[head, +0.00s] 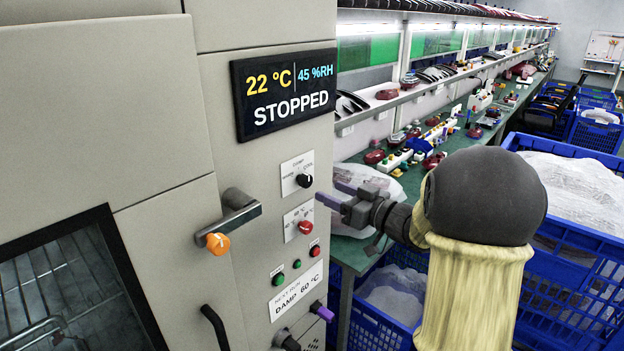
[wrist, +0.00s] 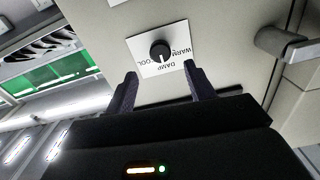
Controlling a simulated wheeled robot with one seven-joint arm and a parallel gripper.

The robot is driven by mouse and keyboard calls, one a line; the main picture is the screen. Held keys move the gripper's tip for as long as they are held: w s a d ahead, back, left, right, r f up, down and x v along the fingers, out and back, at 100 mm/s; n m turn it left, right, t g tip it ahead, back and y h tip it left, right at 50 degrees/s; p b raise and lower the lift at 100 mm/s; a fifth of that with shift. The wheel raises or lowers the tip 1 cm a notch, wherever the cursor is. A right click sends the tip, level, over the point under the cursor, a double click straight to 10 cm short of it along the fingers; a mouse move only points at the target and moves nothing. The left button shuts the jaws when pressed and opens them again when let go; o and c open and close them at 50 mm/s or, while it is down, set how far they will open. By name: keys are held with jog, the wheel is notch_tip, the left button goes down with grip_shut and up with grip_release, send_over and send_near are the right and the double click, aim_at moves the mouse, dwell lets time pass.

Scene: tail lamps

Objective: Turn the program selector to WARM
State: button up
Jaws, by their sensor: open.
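The program selector is a black round knob (head: 304,181) on a white plate (head: 292,168) on the grey cabinet, below the display. In the wrist view the knob (wrist: 160,51) appears upside down, with WARM to its right, DAMP below and COOL to the left. Its white mark points down, roughly toward DAMP or between DAMP and COOL; I cannot tell exactly. My gripper (head: 328,190) is open and empty, just right of the knob in the head view. In the wrist view my fingers (wrist: 159,72) stand apart below the knob, without visible contact.
A display (head: 285,90) reads 22 °C, 45 %RH, STOPPED. Below the selector are a red knob (head: 305,227), small buttons and a label (head: 297,290) reading NEXT RUN DAMP 60 °C. A door handle (head: 230,216) juts out at left. A workbench and blue crates (head: 572,290) stand at right.

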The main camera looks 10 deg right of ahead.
aim_at(309, 182)
jog(key=p+x, duration=0.1)
jog(key=x, duration=0.6)
jog(key=shift+w+a+p, duration=0.1)
jog(key=shift+w+p, duration=0.05)
jog(key=shift+p, duration=0.2)
jog(key=shift+s, duration=0.25)
jog(key=shift+w, duration=0.15)
jog(key=c, duration=1)
